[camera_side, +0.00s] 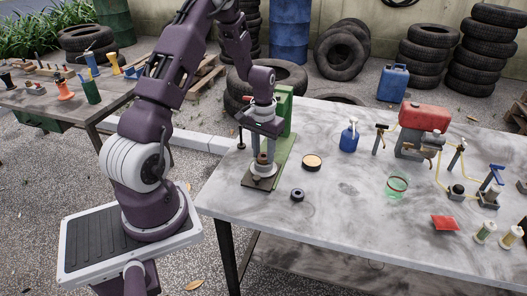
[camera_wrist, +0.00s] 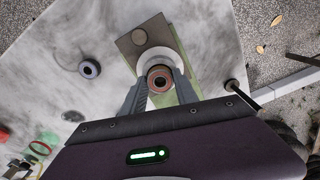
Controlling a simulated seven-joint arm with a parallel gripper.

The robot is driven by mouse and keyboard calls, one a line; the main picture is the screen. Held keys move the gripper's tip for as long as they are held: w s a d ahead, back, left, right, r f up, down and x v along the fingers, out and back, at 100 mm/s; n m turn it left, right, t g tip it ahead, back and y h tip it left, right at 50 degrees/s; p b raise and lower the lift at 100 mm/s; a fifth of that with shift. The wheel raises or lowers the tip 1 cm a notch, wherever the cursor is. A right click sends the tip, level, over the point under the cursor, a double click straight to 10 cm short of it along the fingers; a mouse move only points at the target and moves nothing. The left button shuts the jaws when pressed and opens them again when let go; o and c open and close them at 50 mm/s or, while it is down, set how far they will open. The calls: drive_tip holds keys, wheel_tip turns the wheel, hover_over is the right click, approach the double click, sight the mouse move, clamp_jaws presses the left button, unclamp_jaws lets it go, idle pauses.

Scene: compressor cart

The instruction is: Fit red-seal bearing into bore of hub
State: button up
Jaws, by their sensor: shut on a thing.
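The red-seal bearing (camera_wrist: 160,78), a small reddish-brown ring with a dark centre, is between the fingertips of my gripper (camera_wrist: 160,73) in the wrist view. My gripper is shut on it. The pale grey hub (camera_wrist: 158,54) is directly beneath, its bore hidden by the bearing and fingers. In the side view my gripper (camera_side: 264,153) points down over the hub (camera_side: 262,170), which stands on the base plate of a green press (camera_side: 284,120). The bearing looks roughly lined up with the hub. I cannot tell whether it touches or has entered the bore.
A dark blue-black ring (camera_side: 297,194) lies on the table right of the press, with a round tan-topped tin (camera_side: 312,162) behind it. The table's front middle is clear.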

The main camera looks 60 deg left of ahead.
sight(264, 156)
drive_tip(key=shift+f, duration=0.25)
idle(0.4)
drive_tip(key=o, duration=1.3)
drive_tip(key=shift+r, duration=0.1)
wheel_tip(264, 156, up, 7)
